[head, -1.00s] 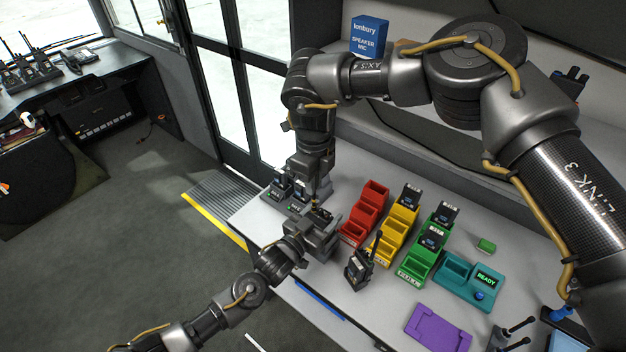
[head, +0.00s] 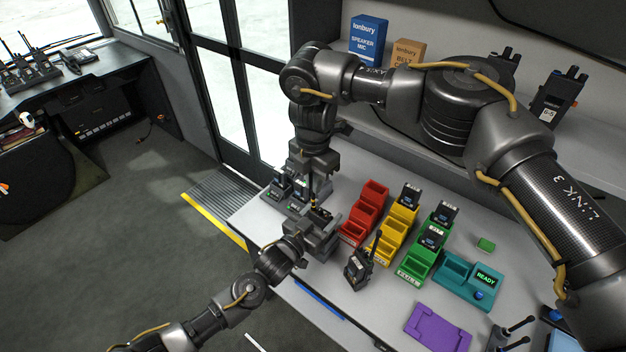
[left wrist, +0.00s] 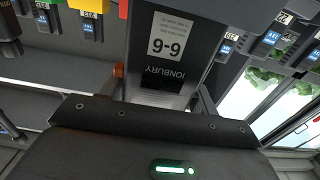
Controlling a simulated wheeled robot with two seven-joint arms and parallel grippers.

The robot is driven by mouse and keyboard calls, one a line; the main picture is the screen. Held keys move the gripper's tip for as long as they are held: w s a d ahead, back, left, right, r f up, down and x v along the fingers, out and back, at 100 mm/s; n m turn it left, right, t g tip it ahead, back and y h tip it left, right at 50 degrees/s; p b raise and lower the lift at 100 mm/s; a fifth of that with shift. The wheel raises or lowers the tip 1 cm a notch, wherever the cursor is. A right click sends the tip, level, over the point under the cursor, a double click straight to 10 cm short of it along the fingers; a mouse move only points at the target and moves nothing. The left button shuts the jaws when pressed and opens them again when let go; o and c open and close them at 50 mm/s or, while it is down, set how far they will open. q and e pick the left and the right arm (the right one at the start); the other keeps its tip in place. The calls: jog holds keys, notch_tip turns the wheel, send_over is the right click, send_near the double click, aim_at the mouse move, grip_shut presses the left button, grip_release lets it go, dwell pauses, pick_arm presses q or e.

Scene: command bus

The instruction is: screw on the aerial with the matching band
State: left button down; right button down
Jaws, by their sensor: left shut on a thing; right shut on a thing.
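My left gripper (head: 316,236) is shut on a dark radio (head: 320,213) at the left part of the table. In the left wrist view the radio (left wrist: 165,50) shows its label and the word IONBURY upside down. My right gripper (head: 318,182) points down right above that radio and is shut on a thin black aerial (head: 312,185). The aerial stands about upright, its lower end close to the radio's top. I cannot tell whether they touch. The bands on the aerial and the radio are too small to make out.
Red (head: 364,212), yellow (head: 399,228) and green (head: 424,250) stepped bins stand right of the grippers, some holding radios. A radio with an aerial (head: 360,268) stands in front. A teal READY unit (head: 468,280) and purple plate (head: 438,327) lie right. A charger with radios (head: 285,188) is behind left.

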pick_arm(q)
jog(key=shift+s+d, duration=0.1)
jog(key=shift+d, duration=0.05)
pick_arm(e)
jog(key=m, duration=0.5)
jog(key=shift+a+m, duration=0.15)
jog(key=shift+m, duration=0.15)
jog(key=c, duration=1.5)
grip_release()
jog(key=shift+r, duration=2.25)
jog(key=shift+o, duration=0.6)
